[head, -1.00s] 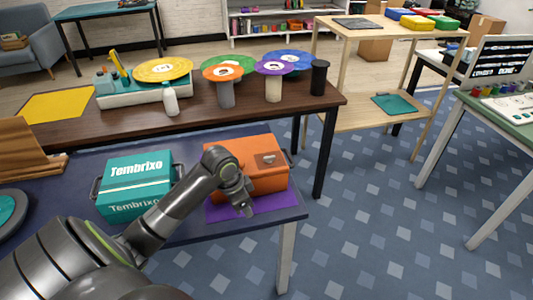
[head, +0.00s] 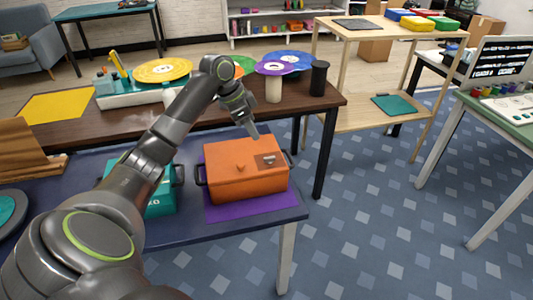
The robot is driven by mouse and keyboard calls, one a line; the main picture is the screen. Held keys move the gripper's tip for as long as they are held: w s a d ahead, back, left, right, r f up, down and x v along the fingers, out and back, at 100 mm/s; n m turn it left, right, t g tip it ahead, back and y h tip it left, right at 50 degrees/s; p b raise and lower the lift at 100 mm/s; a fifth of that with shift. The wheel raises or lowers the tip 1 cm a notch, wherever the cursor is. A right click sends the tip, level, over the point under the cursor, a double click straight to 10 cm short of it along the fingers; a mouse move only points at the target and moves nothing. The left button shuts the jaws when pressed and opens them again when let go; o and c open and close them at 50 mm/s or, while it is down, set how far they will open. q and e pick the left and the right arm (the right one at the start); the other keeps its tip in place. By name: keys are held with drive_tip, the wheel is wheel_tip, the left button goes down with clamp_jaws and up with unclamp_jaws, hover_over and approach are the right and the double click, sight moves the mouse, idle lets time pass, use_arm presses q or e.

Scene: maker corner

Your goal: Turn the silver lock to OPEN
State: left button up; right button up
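The silver lock (head: 268,160) is a small metal plate on the right part of the orange box's lid. The orange box (head: 235,183) has dark side handles and stands on a purple mat (head: 225,214) on the dark blue table. My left gripper (head: 255,134) points down above the box's back edge, a little behind and above the lock, apart from it. Its fingers look close together and nothing shows between them, but I see them nearly edge-on. The lock's markings are too small to read. My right gripper is out of view.
A teal box (head: 162,202) stands left of the orange box, partly hidden by my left arm. Behind is a brown table (head: 225,112) with coloured discs on stands and a black cylinder (head: 319,78). Patterned floor lies open to the right.

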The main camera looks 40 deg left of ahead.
sight(269, 157)
use_arm(q)
drive_tip(key=x, duration=1.1)
drive_tip(key=shift+d+f, duration=0.15)
drive_tip(key=shift+f, duration=0.1)
drive_tip(key=shift+c, duration=0.4)
clamp_jaws()
